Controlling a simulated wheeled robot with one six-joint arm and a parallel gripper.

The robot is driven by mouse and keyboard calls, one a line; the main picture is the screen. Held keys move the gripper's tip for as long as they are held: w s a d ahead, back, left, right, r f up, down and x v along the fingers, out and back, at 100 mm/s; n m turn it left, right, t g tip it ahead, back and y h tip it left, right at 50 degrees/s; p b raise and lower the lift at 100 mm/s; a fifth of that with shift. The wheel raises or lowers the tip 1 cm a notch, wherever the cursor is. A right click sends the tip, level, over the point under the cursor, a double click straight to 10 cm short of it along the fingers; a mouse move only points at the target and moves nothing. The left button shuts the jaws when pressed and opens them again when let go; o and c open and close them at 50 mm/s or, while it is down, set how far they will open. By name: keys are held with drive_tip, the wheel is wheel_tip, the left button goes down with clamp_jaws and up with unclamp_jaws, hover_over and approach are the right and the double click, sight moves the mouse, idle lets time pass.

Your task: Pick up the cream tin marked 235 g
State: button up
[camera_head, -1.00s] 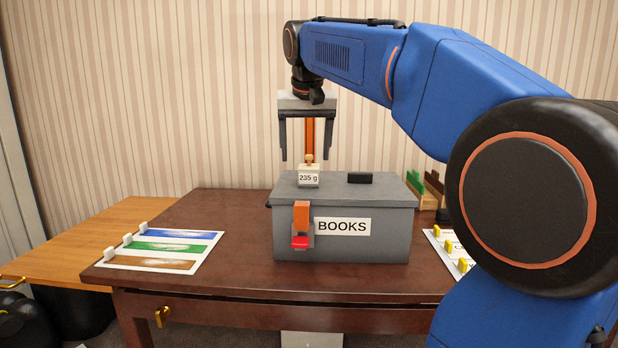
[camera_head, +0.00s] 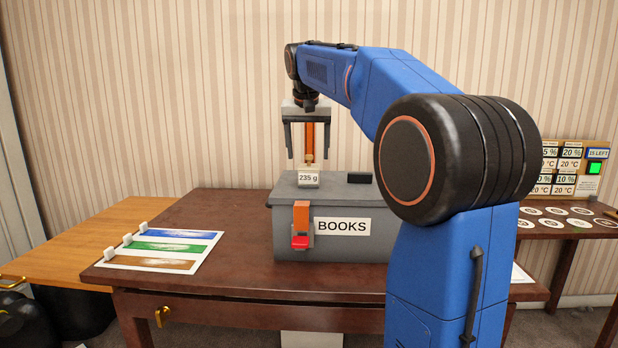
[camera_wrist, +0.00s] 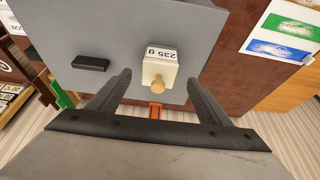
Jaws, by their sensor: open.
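The cream tin (camera_head: 308,179) marked 235 g stands upright on the lid of the grey box labelled BOOKS (camera_head: 285,243), toward the lid's left side. It has a small tan knob on top. My gripper (camera_head: 307,157) is open and empty, pointing down above the lid and slightly behind the tin. In the wrist view the tin (camera_wrist: 160,69) lies just ahead of the fingertips (camera_wrist: 157,84), between their lines, with its knob toward me. I cannot tell the exact height gap.
A black handle (camera_head: 360,178) sits on the lid right of the tin; an orange and red latch (camera_head: 301,225) is on the box front. A card with blue, green and brown stripes (camera_head: 165,248) lies left on the brown table (camera_head: 225,275). Another table with white discs (camera_head: 560,224) stands right.

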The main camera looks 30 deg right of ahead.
sight(309, 166)
drive_tip(key=x, duration=0.8)
drive_tip(key=shift+w+d+f, duration=0.15)
drive_tip(key=shift+w+f, duration=0.1)
drive_tip(key=shift+f, duration=0.05)
drive_tip(key=c, duration=1.3)
drive_tip(key=shift+r, duration=0.15)
